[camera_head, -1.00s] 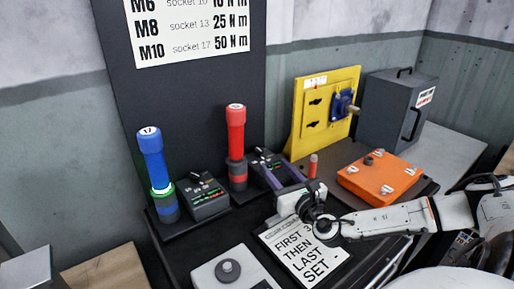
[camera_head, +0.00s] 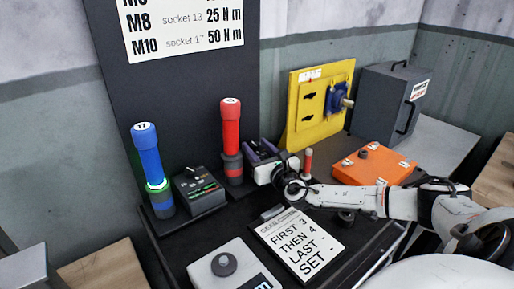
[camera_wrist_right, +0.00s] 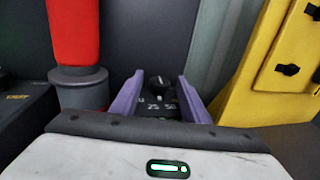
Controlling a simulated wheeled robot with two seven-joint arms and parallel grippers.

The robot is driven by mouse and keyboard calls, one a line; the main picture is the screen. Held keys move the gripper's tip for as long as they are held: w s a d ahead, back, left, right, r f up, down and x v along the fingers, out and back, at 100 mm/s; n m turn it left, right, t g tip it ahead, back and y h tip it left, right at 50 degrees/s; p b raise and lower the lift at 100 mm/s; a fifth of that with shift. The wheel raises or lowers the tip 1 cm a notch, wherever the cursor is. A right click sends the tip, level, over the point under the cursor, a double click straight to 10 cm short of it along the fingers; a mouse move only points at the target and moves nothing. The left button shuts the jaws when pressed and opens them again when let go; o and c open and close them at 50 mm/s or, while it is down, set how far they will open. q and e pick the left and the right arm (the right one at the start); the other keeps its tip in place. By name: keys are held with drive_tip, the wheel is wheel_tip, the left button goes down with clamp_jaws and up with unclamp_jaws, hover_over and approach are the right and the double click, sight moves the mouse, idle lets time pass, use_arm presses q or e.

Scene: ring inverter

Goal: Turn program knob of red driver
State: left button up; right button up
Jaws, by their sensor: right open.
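The red driver (camera_head: 231,128) stands upright at the back of the dark bench. Its lower part shows at the left of the right wrist view (camera_wrist_right: 74,35). The black program knob (camera_wrist_right: 158,84) sits on the box beside the red driver, with the marks 25 and 50 in front of it. My right gripper (camera_wrist_right: 157,92) is open, with one purple finger on each side of the knob. Whether the fingers touch it I cannot tell. In the head view my right gripper (camera_head: 263,152) hides most of that box. My left gripper is not in view.
A blue driver (camera_head: 147,158) and its control box (camera_head: 200,190) stand to the left. A sign (camera_head: 297,245) and a grey knob unit (camera_head: 232,275) are in front.

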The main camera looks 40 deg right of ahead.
drive_tip(key=c, duration=0.9)
drive_tip(key=shift+a+r+m+g+h+p, duration=0.2)
drive_tip(key=shift+r+m+g+h+p, duration=0.1)
drive_tip(key=shift+m+h+p, duration=0.4)
drive_tip(key=shift+c, duration=0.2)
drive_tip(key=shift+w+f+m+g+h, duration=0.1)
drive_tip(key=shift+m+g+h, duration=0.2)
drive_tip(key=shift+h, duration=0.3)
drive_tip(key=shift+f+m+g+h, duration=0.1)
drive_tip(key=shift+m+g+h, duration=0.45)
drive_tip(key=shift+h, duration=0.35)
drive_tip(key=o, duration=0.9)
drive_tip(key=shift+o, duration=0.2)
drive_tip(key=shift+a, duration=0.1)
drive_tip(key=v, duration=1)
